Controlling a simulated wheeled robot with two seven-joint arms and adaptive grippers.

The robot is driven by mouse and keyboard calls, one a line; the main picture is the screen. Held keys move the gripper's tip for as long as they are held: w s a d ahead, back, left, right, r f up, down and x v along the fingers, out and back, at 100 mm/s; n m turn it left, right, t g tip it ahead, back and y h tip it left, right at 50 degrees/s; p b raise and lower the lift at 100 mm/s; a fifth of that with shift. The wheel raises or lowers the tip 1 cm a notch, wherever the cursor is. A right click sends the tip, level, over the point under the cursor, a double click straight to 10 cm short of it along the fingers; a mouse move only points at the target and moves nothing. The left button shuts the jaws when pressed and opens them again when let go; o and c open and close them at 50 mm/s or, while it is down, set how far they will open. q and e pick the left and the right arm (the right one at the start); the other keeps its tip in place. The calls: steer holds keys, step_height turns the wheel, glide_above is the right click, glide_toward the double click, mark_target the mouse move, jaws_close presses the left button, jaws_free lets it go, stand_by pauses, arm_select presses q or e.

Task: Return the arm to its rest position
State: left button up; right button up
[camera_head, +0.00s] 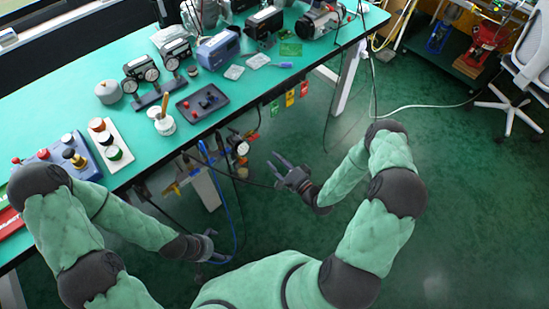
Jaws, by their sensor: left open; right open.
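My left gripper (212,247) is open and empty. It hangs below the front edge of the green table (75,98), close to a blue hose. My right gripper (282,168) is open and empty. Its two fingers are spread and point up and left, over the dark green floor in front of the table. Both of my arms are bent, with their green padded sleeves on either side of my body. Neither gripper touches any thing on the table.
A black tray (201,103), dual gauges (141,73), a blue positioner box (218,49) and a white strip with round knobs (109,146) stand on the table. Hoses and tags hang at its front edge. A white chair (530,60) stands at right. The floor (470,200) at right is clear.

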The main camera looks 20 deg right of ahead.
stand_by(0.4)
steer(key=s+a+f+n+g+h+p, duration=0.1)
steer(key=s+a+f+n+g+p, duration=0.15)
steer(key=a+f+n+g, duration=0.35)
steer(key=s+a+n+g, duration=0.2)
steer(key=s+g, duration=0.3)
steer(key=s, duration=0.3)
steer(key=s+a+n+g+h+p, duration=0.1)
steer(key=s+a+n+g, duration=0.2)
steer(key=s+g, duration=0.2)
steer(key=s, duration=0.3)
steer(key=shift+s+a, duration=0.15)
